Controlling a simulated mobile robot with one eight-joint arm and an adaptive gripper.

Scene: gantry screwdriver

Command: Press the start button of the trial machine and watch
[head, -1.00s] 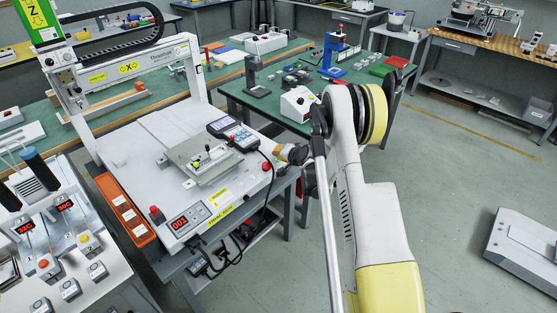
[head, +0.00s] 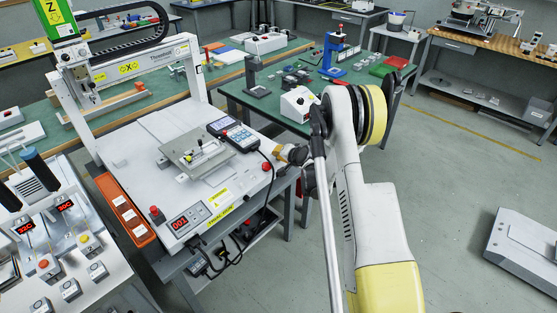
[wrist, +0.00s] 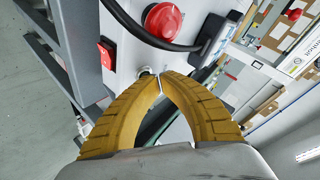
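The trial machine is a white gantry screwdriver (head: 140,135) with a green head (head: 56,18) at the left of its beam. Its bed carries a metal fixture plate (head: 188,163). My gripper (head: 288,154) is at the machine's right front corner, partly hidden by my arm in the head view. In the wrist view, its two yellow fingers (wrist: 160,78) are shut, tips together with nothing seen between them. A small round metal button (wrist: 146,72) shows just left of the tips; I cannot tell whether they touch it. No label on it is legible.
A red mushroom button (wrist: 163,20) and a red rocker switch (wrist: 106,52) are close to the fingertips. A black cable (wrist: 140,33) loops past them from the handheld pendant (head: 236,135). A green-topped table (head: 270,105) stands behind. Open floor (head: 450,190) lies to the right.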

